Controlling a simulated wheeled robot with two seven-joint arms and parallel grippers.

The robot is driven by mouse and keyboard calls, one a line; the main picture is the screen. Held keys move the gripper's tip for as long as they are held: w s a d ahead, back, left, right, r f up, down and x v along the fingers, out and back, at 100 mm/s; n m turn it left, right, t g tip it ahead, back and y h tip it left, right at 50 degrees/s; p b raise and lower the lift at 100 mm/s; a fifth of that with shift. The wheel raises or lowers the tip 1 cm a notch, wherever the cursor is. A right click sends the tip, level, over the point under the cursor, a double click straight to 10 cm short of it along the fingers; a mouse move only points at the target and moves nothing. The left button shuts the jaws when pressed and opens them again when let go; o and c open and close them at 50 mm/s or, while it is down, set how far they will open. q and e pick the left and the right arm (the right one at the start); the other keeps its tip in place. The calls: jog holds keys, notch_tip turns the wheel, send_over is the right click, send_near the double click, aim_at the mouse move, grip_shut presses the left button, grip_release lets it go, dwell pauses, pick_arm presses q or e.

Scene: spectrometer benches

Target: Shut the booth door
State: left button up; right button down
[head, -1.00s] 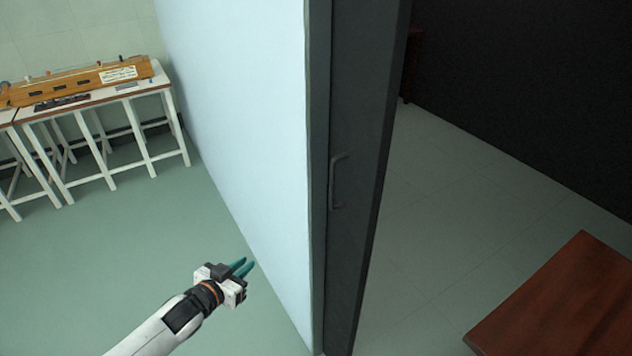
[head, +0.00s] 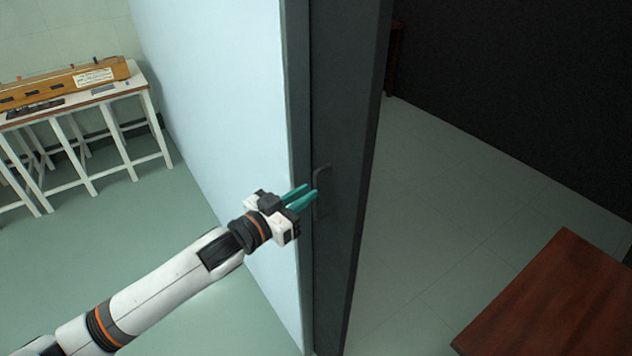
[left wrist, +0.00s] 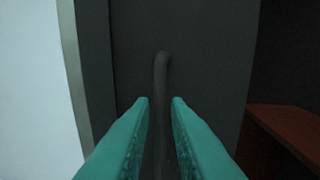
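The booth door (head: 345,150) is a dark grey panel standing at the end of the pale partition wall, with the dark booth floor showing to its right. Its grey bar handle (head: 319,172) is upright near the door's left side. My left gripper (head: 309,194) is at the handle, its teal fingers pointing at it and covering part of it. In the left wrist view the two fingers (left wrist: 160,100) are apart, with the handle (left wrist: 161,75) showing in the gap between them. Neither finger clearly touches it. My right gripper is out of view.
A pale partition wall (head: 215,110) stands left of the door. A brown wooden table (head: 560,300) is inside the booth at lower right. A white-legged bench (head: 95,97) with a wooden instrument stands at far left. The booth floor (head: 440,190) is clear between door and table.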

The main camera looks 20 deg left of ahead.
aim_at(316, 215)
pick_arm(q)
jog(key=x, duration=0.4)
jog(key=shift+p, duration=0.3)
jog(key=shift+c, duration=0.6)
grip_shut()
